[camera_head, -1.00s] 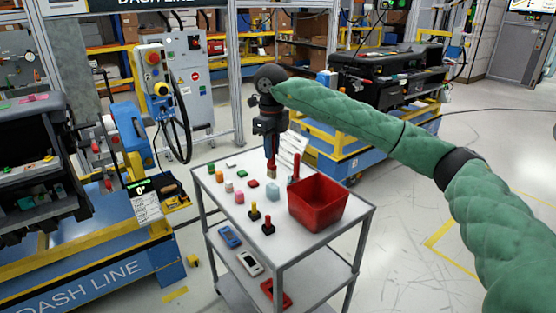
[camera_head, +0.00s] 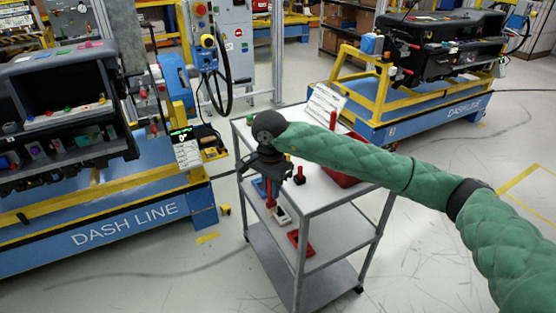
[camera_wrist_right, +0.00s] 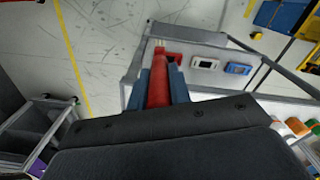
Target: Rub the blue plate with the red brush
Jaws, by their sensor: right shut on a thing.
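My right gripper (camera_head: 269,186) is shut on the red brush (camera_head: 270,199), which hangs down at the cart's left side. In the right wrist view the red brush (camera_wrist_right: 158,90) sits between the two fingers. The blue plate (camera_head: 258,187) lies on the cart's middle shelf, partly hidden by the gripper; it shows whole in the wrist view (camera_wrist_right: 238,69), to the right of the brush and apart from it. A white plate (camera_head: 282,216) and a red plate (camera_head: 302,243) lie in the same row. I cannot tell the brush's height above the shelf. My left gripper is not in view.
The grey cart (camera_head: 342,205) has posts and an upper top close to the gripper. A red bin (camera_head: 340,178) and a black-and-red piece (camera_head: 299,176) stand on the top. A dash line station (camera_head: 120,225) is at left. Floor between station and cart is free.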

